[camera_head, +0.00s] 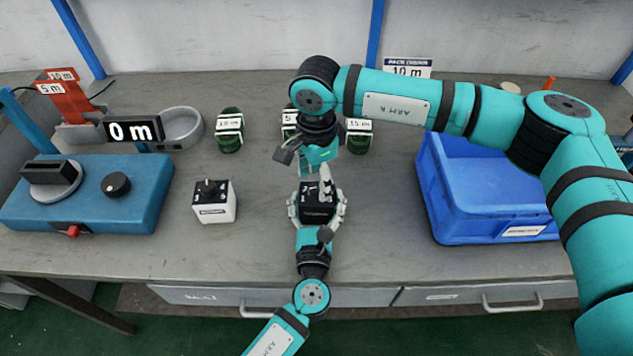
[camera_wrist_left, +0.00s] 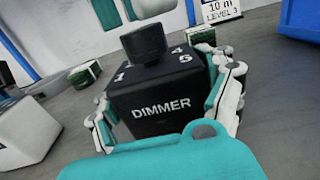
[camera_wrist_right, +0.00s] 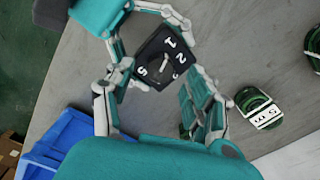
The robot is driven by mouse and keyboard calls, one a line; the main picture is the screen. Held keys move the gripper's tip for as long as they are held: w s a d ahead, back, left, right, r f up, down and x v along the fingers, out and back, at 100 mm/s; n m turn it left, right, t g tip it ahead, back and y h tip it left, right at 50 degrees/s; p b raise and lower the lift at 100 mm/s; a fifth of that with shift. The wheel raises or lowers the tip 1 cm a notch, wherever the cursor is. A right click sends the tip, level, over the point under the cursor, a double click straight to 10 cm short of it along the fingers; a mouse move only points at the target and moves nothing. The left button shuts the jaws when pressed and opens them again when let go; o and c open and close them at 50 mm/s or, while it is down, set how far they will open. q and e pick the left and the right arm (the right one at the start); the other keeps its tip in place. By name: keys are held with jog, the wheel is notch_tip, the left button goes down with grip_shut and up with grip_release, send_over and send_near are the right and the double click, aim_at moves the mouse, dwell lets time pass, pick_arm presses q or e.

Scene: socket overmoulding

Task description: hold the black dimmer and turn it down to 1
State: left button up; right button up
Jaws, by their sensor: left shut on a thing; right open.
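The black dimmer (camera_head: 318,213) stands on the bench, its front reading DIMMER in the left wrist view (camera_wrist_left: 160,108). My left gripper (camera_head: 317,206) is shut on it, with fingers at both sides. Its dark knob (camera_wrist_left: 146,43) sits on top among white numbers. In the right wrist view the knob (camera_wrist_right: 160,66) has a pale mark, but I cannot tell which number it points at. My right gripper (camera_head: 321,178) is above the dimmer, pointing down. In the right wrist view its fingers (camera_wrist_right: 158,105) are spread apart around the knob area, holding nothing.
A white box with a black knob (camera_head: 213,205) stands left of the dimmer. Green cable coils (camera_head: 229,131) lie behind. A blue crate (camera_head: 480,225) is right, under my right arm. A blue machine (camera_head: 110,210) and a 0 m display (camera_head: 132,130) are left. A sign (camera_head: 408,69) reads 10 m.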

aim_at(316, 188)
notch_tip(316, 188, up, 10)
dwell(0.3)
pick_arm(q)
jog(key=o, duration=1.1)
jog(key=shift+s, duration=0.1)
